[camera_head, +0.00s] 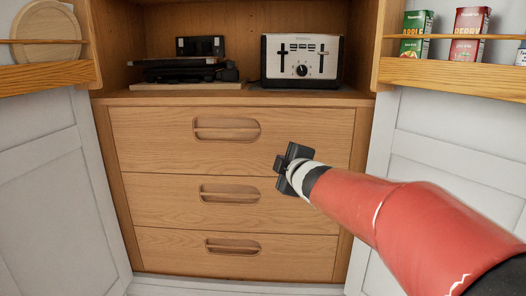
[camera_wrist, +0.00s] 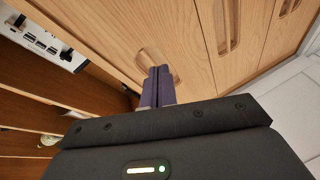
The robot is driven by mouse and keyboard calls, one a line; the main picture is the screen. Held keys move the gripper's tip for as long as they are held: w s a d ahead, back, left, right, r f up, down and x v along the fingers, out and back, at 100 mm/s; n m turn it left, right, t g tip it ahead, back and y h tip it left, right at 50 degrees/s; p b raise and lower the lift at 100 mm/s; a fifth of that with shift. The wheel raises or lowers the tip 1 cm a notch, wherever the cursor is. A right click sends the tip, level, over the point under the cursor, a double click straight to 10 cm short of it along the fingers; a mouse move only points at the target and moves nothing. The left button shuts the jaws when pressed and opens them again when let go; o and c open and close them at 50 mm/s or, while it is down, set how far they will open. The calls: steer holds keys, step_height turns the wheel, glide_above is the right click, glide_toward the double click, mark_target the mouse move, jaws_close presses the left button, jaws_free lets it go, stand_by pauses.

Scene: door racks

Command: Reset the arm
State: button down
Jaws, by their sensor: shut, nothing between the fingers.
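My red arm (camera_head: 405,222) reaches in from the lower right of the head view. My gripper (camera_head: 287,166) is in front of the wooden drawers, near the right part of the top and middle drawers. In the wrist view my gripper (camera_wrist: 158,86) has its two fingers together with nothing between them. The fingertips overlap a drawer handle recess in that view; I cannot tell whether they touch it.
Three drawers, top (camera_head: 150,135), middle (camera_head: 150,200) and bottom (camera_head: 165,250), are closed. A toaster (camera_head: 302,62) and a black appliance (camera_head: 190,68) stand on the shelf above. Open doors with racks, left (camera_head: 45,78) and right (camera_head: 455,78), flank the cabinet.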

steer(key=s+d+f+m+g+h+p, duration=0.1)
steer(key=s+d+m+g+h, duration=0.1)
steer(key=s+d+m+h, duration=0.5)
steer(key=s+d+f+m+g, duration=0.1)
steer(key=s+f+m+g, duration=0.1)
steer(key=s, duration=0.7)
steer(key=s+d+f+m+g+y+p, duration=0.1)
steer(key=s+d+f+m+g, duration=0.1)
steer(key=s+f+m, duration=0.3)
steer(key=s+d+f+m+g+y+p, duration=0.1)
steer(key=s+d+f+m+g, duration=0.1)
steer(key=s, duration=1.2)
step_height(320, 180, down, 2)
steer(key=shift+m+g, duration=0.7)
steer(key=shift+g, duration=0.1)
